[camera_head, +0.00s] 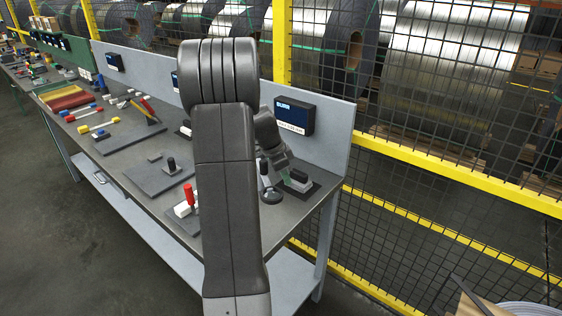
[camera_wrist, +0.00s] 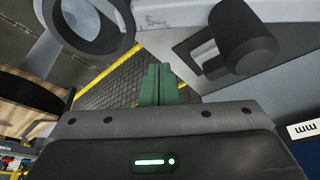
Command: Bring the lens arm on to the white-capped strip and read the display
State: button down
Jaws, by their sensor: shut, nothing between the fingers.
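My gripper (camera_head: 279,184) is at the right end of the bench, partly hidden by my arm. In the wrist view its green fingers (camera_wrist: 160,84) are together and hold nothing. A round lens in a black ring (camera_head: 270,196) is just left of the fingers; the ring shows at upper left in the wrist view (camera_wrist: 90,42). A black knob (camera_wrist: 245,40) with a small white block (camera_wrist: 204,52) is right of the fingers, apart from them. The display (camera_head: 294,113) is on the back panel; its reading is too small to read. I cannot tell which piece is the white-capped strip.
A red peg (camera_head: 189,195) stands by a white block (camera_head: 182,209) near the bench front. A grey plate with a black knob (camera_head: 171,164) lies left of my arm. Several tools lie farther left. A yellow-framed mesh fence (camera_head: 450,90) stands behind the bench.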

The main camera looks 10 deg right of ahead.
aim_at(265, 173)
jog(key=shift+a+r+p, duration=0.2)
jog(key=shift+a+p, duration=0.2)
jog(key=shift+a, duration=1.5)
jog(key=shift+s, duration=0.1)
jog(key=shift+a, duration=0.15)
